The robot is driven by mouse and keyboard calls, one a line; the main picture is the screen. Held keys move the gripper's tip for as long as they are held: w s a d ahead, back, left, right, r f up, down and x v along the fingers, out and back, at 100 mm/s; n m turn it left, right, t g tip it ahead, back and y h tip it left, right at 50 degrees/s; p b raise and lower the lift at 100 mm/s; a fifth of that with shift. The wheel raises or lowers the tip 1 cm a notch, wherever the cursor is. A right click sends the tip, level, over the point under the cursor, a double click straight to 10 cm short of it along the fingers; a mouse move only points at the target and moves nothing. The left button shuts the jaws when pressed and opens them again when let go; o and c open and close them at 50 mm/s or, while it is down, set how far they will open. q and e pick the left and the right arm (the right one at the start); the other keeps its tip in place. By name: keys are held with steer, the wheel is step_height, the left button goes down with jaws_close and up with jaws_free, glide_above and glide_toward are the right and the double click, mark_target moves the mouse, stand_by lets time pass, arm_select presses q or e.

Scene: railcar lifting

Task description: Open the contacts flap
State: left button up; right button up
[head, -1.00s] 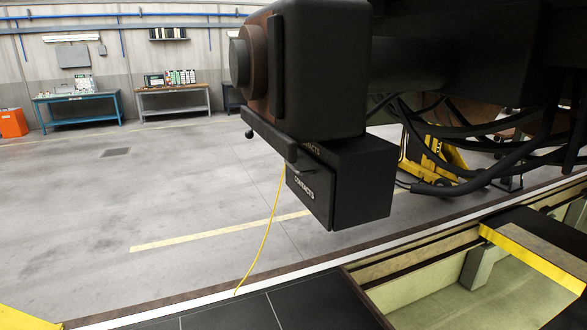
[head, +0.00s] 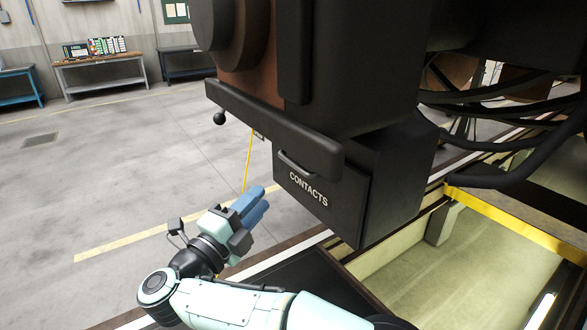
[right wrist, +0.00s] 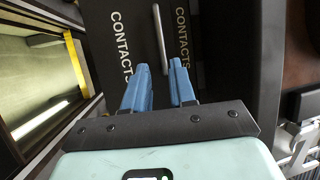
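The contacts flap (head: 315,198) is the black front of a box under the coupler, with white CONTACTS lettering and a bar handle (head: 297,163) along its upper edge. It looks shut. My right gripper (head: 258,196) is left of and slightly below the handle in the head view, apart from the flap. In the right wrist view the blue fingers (right wrist: 162,72) are spread, with the grey handle (right wrist: 160,40) lined up with the gap between them. Nothing is held. A second CONTACTS label shows right of the handle there. My left gripper is out of view.
A dark bar (head: 275,130) with a ball end juts out just above the flap. Thick black hoses (head: 500,170) hang at right. A pit with a yellow edge (head: 515,218) lies below right. The floor at left is open.

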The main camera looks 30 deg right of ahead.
mark_target(294, 162)
steer(key=p+x, duration=0.3)
steer(key=x, duration=1)
steer(key=shift+s+d+r, duration=0.15)
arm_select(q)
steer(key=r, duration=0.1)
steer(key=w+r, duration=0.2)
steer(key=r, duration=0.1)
arm_select(e)
jaws_close()
